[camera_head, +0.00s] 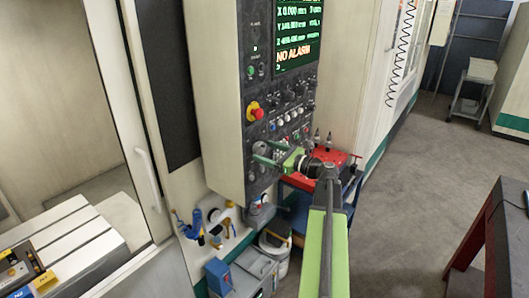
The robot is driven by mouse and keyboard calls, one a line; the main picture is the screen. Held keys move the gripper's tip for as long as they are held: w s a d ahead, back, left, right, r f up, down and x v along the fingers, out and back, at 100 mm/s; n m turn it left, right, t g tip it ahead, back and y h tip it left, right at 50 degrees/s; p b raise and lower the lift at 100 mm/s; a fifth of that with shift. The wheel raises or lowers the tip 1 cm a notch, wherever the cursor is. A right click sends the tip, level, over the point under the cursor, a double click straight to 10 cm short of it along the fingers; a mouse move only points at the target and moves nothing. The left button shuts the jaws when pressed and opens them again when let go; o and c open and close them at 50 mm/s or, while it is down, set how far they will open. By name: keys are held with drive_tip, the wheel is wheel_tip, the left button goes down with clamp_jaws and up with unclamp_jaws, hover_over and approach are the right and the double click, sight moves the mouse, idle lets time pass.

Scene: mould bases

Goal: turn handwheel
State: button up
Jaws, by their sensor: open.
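The machine's control panel (233,100) stands upright left of centre in the head view. A small grey round knob that looks like the handwheel (261,147) is low on the panel, partly hidden by my gripper. My gripper (262,152) is at the lower part of the panel, with its green fingers apart and pointing left toward the panel face. The fingertips lie close to the knob in the picture. I cannot tell whether they touch it or are around it. Nothing is seen held between them.
A red emergency stop (255,112) and several buttons are just above. A red-topped cart (340,160) stands behind my arm. Bins and a bucket (274,243) are on the floor below the panel. A dark red bench (492,235) is at right. Grey floor (420,160) between is clear.

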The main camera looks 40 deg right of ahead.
drive_tip(key=shift+w+a, duration=0.15)
drive_tip(key=shift+w, duration=0.35)
drive_tip(key=shift+c, duration=0.3)
drive_tip(key=c, duration=1.3)
